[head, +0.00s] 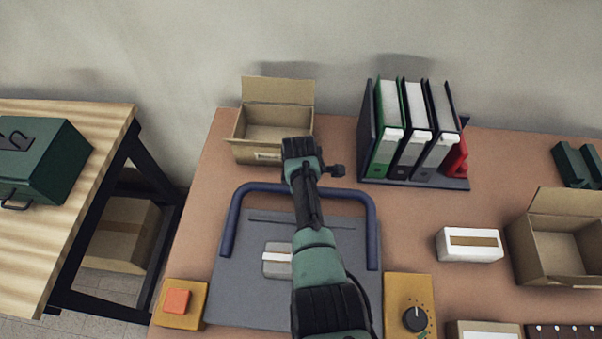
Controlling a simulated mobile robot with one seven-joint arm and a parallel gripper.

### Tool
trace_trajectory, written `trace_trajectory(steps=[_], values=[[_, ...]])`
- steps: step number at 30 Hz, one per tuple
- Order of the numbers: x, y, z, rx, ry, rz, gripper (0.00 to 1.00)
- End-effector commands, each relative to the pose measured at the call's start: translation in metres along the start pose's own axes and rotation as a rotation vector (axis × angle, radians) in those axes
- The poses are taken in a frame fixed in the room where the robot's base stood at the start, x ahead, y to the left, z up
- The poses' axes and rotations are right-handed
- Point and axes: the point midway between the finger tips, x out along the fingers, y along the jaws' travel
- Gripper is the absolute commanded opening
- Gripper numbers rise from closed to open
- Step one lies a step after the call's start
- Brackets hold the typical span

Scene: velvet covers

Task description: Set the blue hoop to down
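The blue hoop (232,222) is a dark blue U-shaped bar on the grey plate (235,290). Its two legs run along the plate's left and right sides, and its crossbar is at the far edge. It appears raised toward the back, though its exact tilt is hard to tell from above. My arm reaches from the bottom over the plate and hides part of the crossbar. The arm's end, with my gripper (303,155), is just beyond the crossbar in the picture. My fingers are hidden, so I cannot tell if they touch anything.
An open cardboard box (277,92) stands behind the arm's end. A rack of binders (415,130) is at back right. An orange button (177,301) and a yellow dial box (408,300) flank the plate. A small grey-white block (277,259) lies on it. A white box (469,245) is right.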

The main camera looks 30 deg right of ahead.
Motion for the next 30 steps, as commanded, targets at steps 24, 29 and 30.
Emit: trace_trajectory(steps=[24, 29, 30], values=[[0.002, -0.002, 0.0, 0.0, -0.001, -0.002, 0.62], [-0.004, -0.001, 0.0, 0.0, -0.001, -0.002, 0.62], [-0.007, -0.001, 0.0, 0.0, -0.001, 0.0, 0.62]])
